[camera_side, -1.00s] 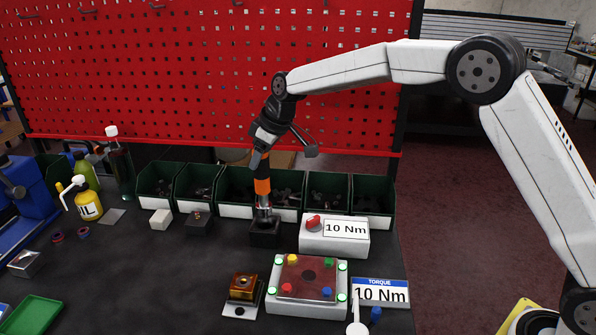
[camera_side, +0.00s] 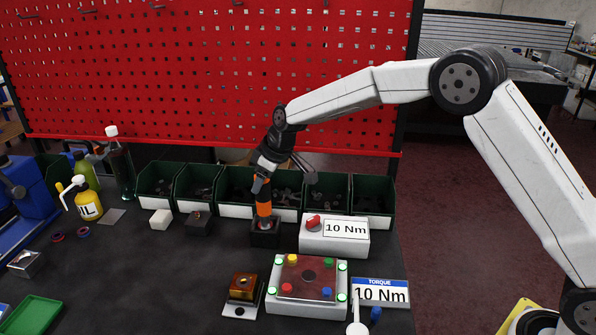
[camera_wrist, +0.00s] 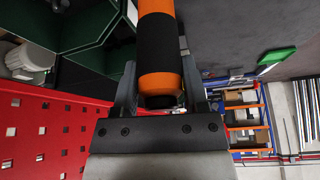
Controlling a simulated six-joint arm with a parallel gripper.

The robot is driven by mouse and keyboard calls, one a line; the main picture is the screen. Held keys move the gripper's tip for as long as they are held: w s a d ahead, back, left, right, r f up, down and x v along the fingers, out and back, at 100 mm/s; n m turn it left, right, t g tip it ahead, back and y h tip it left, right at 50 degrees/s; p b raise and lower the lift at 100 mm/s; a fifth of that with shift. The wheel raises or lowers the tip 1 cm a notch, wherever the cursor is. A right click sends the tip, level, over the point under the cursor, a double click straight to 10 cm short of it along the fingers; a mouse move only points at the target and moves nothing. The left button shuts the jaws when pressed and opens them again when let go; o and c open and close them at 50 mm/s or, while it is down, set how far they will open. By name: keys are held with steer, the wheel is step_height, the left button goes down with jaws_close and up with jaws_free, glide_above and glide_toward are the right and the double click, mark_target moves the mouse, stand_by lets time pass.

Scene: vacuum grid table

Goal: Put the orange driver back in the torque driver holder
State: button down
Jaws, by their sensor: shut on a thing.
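The orange driver (camera_side: 263,209) stands about upright, with an orange and black grip. My gripper (camera_side: 263,187) is shut on its upper part. In the wrist view the driver (camera_wrist: 160,75) fills the space between the two fingers of my gripper (camera_wrist: 157,88). The torque driver holder (camera_side: 265,235) is a dark block on the table. The driver's lower end is down at the holder's top and its metal shaft is no longer visible, so it appears inserted. The exact seating depth is hidden.
Green bins (camera_side: 238,184) stand in a row close behind the holder. A white 10 Nm box (camera_side: 333,236) with a red knob is just right of it. A lit fixture (camera_side: 307,283) and a brown part on a stand (camera_side: 242,287) are in front. The red pegboard (camera_side: 200,80) rises behind.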

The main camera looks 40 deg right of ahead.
steer(key=shift+f, duration=0.8)
steer(key=shift+c, duration=0.6)
jaws_free()
steer(key=shift+f, duration=0.1)
steer(key=v, duration=1.2)
steer(key=s+d+f+m+h, duration=0.1)
steer(key=s+d+f+m, duration=0.1)
steer(key=s, duration=0.7)
steer(key=s+d+f+m+g, duration=0.1)
steer(key=s+d+f+m, duration=0.1)
steer(key=s+f, duration=0.4)
steer(key=s+d+f+m+h, duration=0.1)
steer(key=s+d+f, duration=0.3)
steer(key=s, duration=0.9)
steer(key=shift+s+d+f+m+h, duration=0.15)
steer(key=shift+d+f+m+h, duration=0.15)
steer(key=shift+m, duration=0.6)
